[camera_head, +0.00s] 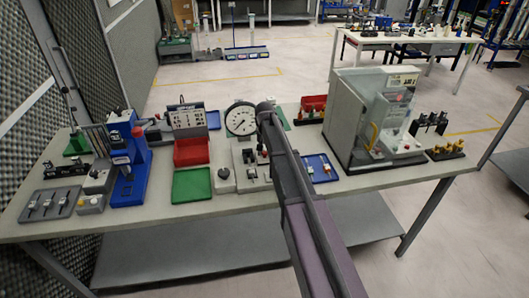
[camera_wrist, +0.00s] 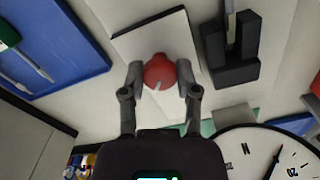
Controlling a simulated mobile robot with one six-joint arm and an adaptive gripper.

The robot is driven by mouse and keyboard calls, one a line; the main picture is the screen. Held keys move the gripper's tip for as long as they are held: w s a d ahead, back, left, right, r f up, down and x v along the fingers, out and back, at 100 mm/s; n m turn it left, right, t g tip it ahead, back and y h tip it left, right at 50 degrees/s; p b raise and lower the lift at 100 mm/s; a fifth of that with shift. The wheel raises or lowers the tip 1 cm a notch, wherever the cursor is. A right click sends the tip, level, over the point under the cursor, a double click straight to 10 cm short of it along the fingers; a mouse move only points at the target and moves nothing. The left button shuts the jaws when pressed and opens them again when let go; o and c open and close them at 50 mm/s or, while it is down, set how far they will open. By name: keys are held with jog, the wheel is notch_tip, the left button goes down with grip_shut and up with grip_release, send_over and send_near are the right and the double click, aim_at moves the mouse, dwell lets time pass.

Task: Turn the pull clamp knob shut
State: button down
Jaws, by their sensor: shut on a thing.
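The round red knob (camera_wrist: 158,72) has a pale pointer line on it and sits on a white base plate (camera_wrist: 142,38) in the wrist view. My gripper (camera_wrist: 160,77) has one finger on each side of the knob and is shut on it. The pointer line slants in the picture. A black clamp block (camera_wrist: 232,52) stands beside the knob to the right. In the head view the white clamp base (camera_head: 248,172) shows left of my arm, which hides part of it; my fingers are hard to make out there.
A dial gauge (camera_head: 241,119) stands close behind the clamp and near my gripper in the wrist view (camera_wrist: 268,158). A blue tray (camera_head: 325,174) with small parts lies to the right. A green tray (camera_head: 192,186) lies to the left. A large grey machine (camera_head: 345,125) stands farther right.

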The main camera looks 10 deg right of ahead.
jog(key=shift+m, duration=0.6)
jog(key=shift+s, duration=0.1)
jog(key=shift+c, duration=1.7)
grip_release()
